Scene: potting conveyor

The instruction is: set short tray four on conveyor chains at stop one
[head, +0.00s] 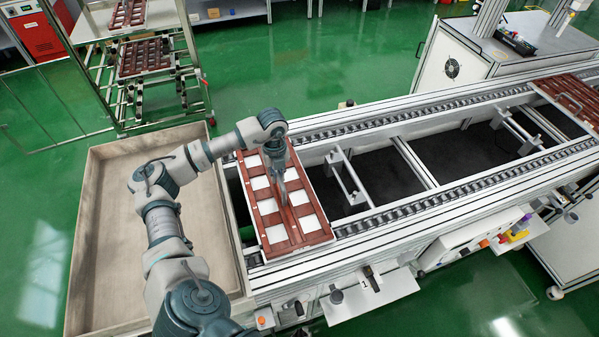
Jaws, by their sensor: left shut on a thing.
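A short red-brown tray (295,240) with several white square pockets lies across the left end of the conveyor. My left gripper (282,200) reaches down from above and is shut on the tray near its middle. The tray looks level and spans the width between the far conveyor chain (400,113) and the near conveyor chain (440,196). I cannot tell whether its underside touches the chains. No number shows on it, and the gripper hides part of its middle. My right gripper is not in view.
A red-brown tray (572,98) sits at the conveyor's right end. A rack (190,62) at the upper left holds more trays. A large shallow beige bin (98,245) stands left of the conveyor. Crossbars (347,180) span the open conveyor frame. A small shelf (372,303) juts from the near side.

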